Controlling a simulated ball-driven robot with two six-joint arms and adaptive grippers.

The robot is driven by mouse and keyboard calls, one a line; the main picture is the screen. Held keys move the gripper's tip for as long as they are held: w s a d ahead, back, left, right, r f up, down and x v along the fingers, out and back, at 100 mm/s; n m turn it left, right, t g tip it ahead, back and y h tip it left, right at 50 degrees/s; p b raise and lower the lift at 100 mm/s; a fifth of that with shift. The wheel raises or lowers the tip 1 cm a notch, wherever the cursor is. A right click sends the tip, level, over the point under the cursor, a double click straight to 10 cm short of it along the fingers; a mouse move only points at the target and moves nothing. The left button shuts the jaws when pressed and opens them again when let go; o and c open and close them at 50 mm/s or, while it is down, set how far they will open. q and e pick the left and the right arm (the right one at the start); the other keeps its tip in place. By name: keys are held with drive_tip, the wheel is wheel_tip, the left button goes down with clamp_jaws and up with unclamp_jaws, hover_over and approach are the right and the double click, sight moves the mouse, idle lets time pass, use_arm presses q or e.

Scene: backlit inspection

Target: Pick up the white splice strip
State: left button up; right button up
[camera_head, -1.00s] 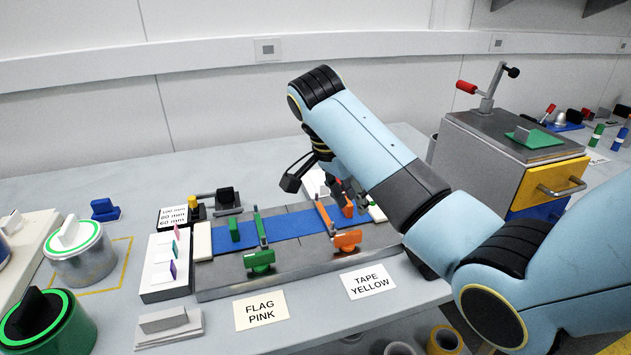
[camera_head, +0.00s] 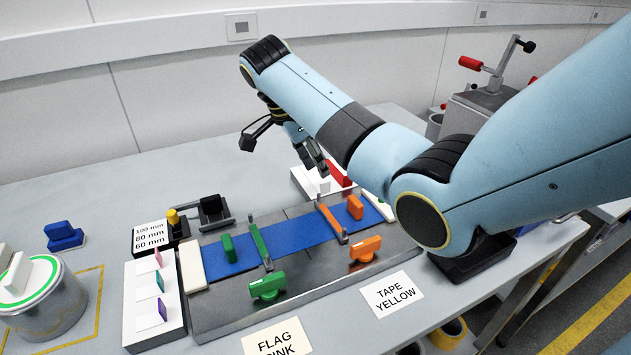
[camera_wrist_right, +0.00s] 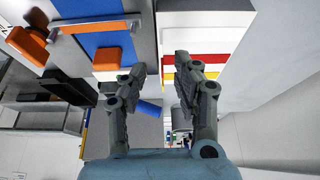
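My right gripper (camera_head: 315,168) hangs over a white holder (camera_head: 299,179) behind the blue-banded board. In the right wrist view the right gripper (camera_wrist_right: 160,72) is open, with nothing between its fingers. The white holder there (camera_wrist_right: 207,20) carries a white strip (camera_wrist_right: 205,44), a red strip (camera_wrist_right: 210,58) and a yellow one (camera_wrist_right: 206,76), beside the right-hand finger. In the head view a white piece (camera_head: 318,184) and a red piece (camera_head: 340,175) stand on the holder, partly hidden by the fingers. Which white piece is the splice strip is not certain. My left gripper is out of view.
The board's blue band (camera_head: 295,229) carries an orange block (camera_head: 355,206) and a green block (camera_head: 229,248). Green and orange clamps stand along it. A white rack (camera_head: 145,320) with coloured flags is at left. A grey box with a red-handled lever (camera_head: 488,68) stands at right.

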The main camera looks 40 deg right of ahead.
drive_tip(key=shift+d+f, duration=0.1)
drive_tip(key=shift+f, duration=0.3)
drive_tip(key=x, duration=0.4)
drive_tip(key=shift+f, duration=0.2)
drive_tip(key=shift+d+f, duration=0.1)
drive_tip(key=shift+f, duration=0.05)
drive_tip(key=shift+c, duration=0.2)
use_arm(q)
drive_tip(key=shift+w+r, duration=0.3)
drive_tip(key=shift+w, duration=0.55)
use_arm(e)
clamp_jaws()
